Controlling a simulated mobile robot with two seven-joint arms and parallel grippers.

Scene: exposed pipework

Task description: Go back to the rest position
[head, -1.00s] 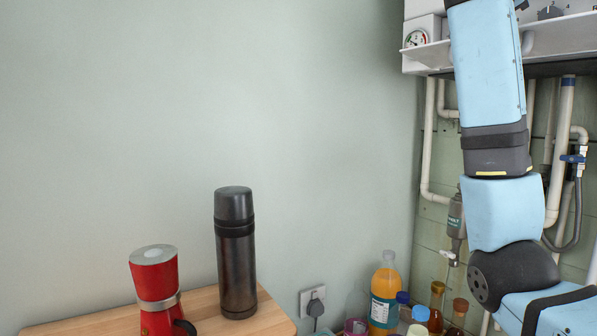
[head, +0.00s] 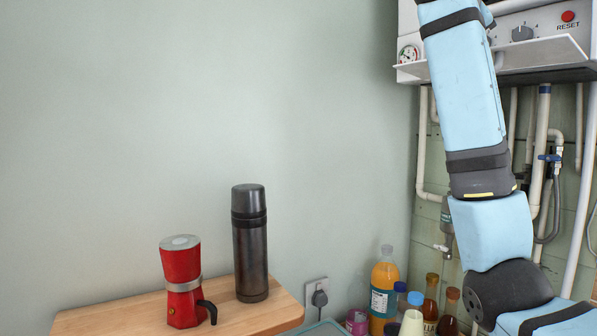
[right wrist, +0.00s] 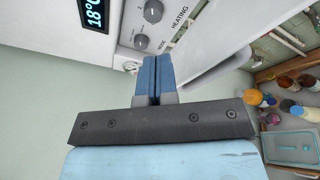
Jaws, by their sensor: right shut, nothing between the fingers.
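My right arm fills the right side of the head view, raised in front of the boiler; its gripper is outside that view. In the right wrist view my right gripper (right wrist: 153,82) is shut, its two blue-grey fingers together with nothing between them. It is close to the boiler's front panel (right wrist: 195,30), which has knobs and a lit display; I cannot tell whether it touches. My left gripper is not in view.
A wooden table (head: 125,318) holds a red moka pot (head: 182,275) and a dark flask (head: 250,245). Several bottles, including an orange juice bottle (head: 383,290), stand low near the corner. Pipes (head: 421,145) run under the boiler (head: 545,50). The wall at left is bare.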

